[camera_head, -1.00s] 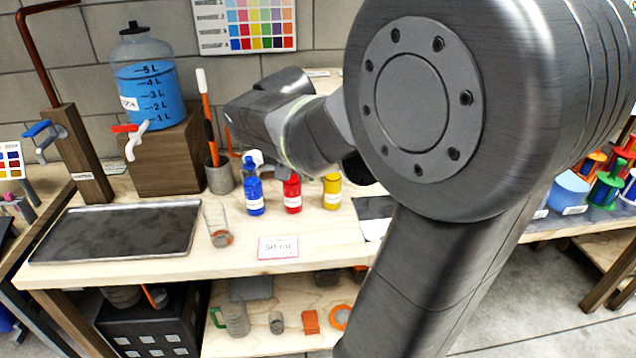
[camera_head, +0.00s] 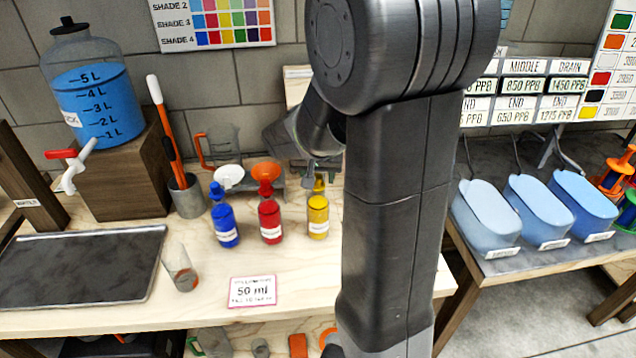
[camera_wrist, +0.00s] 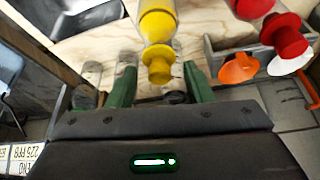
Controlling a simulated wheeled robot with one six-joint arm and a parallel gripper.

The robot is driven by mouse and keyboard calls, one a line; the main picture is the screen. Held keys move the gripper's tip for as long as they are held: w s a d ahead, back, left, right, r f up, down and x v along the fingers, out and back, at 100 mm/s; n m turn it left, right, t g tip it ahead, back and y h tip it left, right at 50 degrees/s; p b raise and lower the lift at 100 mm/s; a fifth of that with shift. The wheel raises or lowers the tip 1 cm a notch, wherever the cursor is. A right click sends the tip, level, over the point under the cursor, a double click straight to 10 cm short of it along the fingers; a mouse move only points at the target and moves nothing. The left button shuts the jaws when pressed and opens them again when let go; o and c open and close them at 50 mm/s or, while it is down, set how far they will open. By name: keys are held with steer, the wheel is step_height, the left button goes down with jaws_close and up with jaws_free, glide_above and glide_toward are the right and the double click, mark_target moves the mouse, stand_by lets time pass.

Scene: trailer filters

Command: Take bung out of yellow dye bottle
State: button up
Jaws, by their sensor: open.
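The yellow dye bottle (camera_head: 318,218) stands upright on the wooden bench, at the right end of a row with the blue dye bottle (camera_head: 225,222) and red dye bottle (camera_head: 270,220). Its yellow bung (camera_head: 319,187) is seated in the neck. In the wrist view the yellow bottle (camera_wrist: 158,22) appears inverted, with the bung (camera_wrist: 158,66) toward me. My gripper (camera_wrist: 158,76) is open, its green fingers on either side of the bung in that view; I cannot tell whether they touch it. In the head view my gripper is small and partly hidden by my arm.
An orange funnel (camera_head: 265,172) and a white funnel (camera_head: 229,177) sit in a grey holder behind the bottles. A beaker (camera_head: 180,268), a tray (camera_head: 80,265) and a 50 ml card (camera_head: 252,291) lie to the left and front. Pale blue tubs (camera_head: 487,217) stand on the right table.

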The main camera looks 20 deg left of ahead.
jaws_close()
